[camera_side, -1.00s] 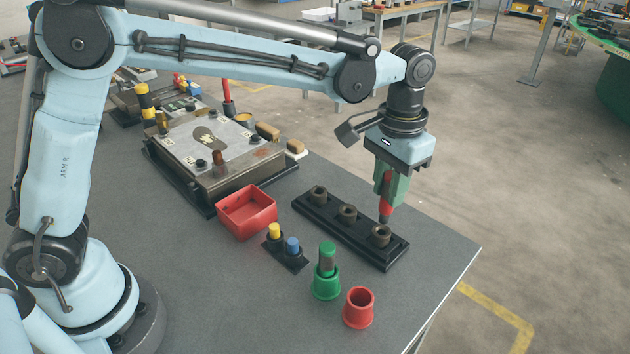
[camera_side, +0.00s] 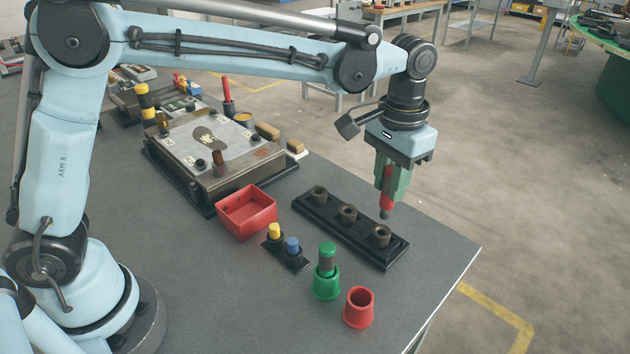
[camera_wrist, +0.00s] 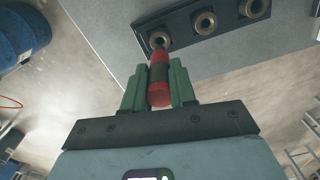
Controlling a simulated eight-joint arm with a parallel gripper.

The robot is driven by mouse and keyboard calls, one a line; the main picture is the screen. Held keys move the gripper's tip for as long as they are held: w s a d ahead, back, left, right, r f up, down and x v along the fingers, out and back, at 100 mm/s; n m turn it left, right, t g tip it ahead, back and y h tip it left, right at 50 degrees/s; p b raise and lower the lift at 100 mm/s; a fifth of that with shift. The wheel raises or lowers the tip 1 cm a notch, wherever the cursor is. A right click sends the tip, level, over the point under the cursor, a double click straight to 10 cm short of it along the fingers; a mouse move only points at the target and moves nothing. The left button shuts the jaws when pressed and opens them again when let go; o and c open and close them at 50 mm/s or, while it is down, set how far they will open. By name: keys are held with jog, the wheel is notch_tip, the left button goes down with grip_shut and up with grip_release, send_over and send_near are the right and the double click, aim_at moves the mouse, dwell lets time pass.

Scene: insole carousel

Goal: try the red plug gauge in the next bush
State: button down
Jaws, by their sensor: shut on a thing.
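The red plug gauge (camera_side: 387,202) hangs upright in my gripper (camera_side: 388,185), whose green jaws are shut on it. In the wrist view the gauge (camera_wrist: 160,94) is red with a dark band, between the two jaws (camera_wrist: 159,82). A black rack (camera_side: 335,230) carries a row of three brown bushes: the far-left bush (camera_side: 319,195), the middle bush (camera_side: 347,213) and the near-right bush (camera_side: 381,236). The gauge's dark tip is clear of the bushes, above the near-right one. In the wrist view the tip overlaps that end bush and partly hides it.
An empty red cup (camera_side: 360,308) stands near the table's front edge. A green cup (camera_side: 326,287) holds a green gauge (camera_side: 327,258). A red tray (camera_side: 246,212) and a small block with yellow and blue pegs (camera_side: 286,252) stand left of the rack.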

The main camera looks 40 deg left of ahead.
dwell(0.4)
jog(key=a+r, duration=0.1)
jog(key=a, duration=0.7)
jog(key=shift+r, duration=0.25)
jog(key=shift+f, duration=2.3)
jog(key=shift+f, duration=0.4)
jog(key=shift+r, duration=0.8)
dwell(0.5)
jog(key=shift+r, duration=0.35)
jog(key=shift+r, duration=0.8)
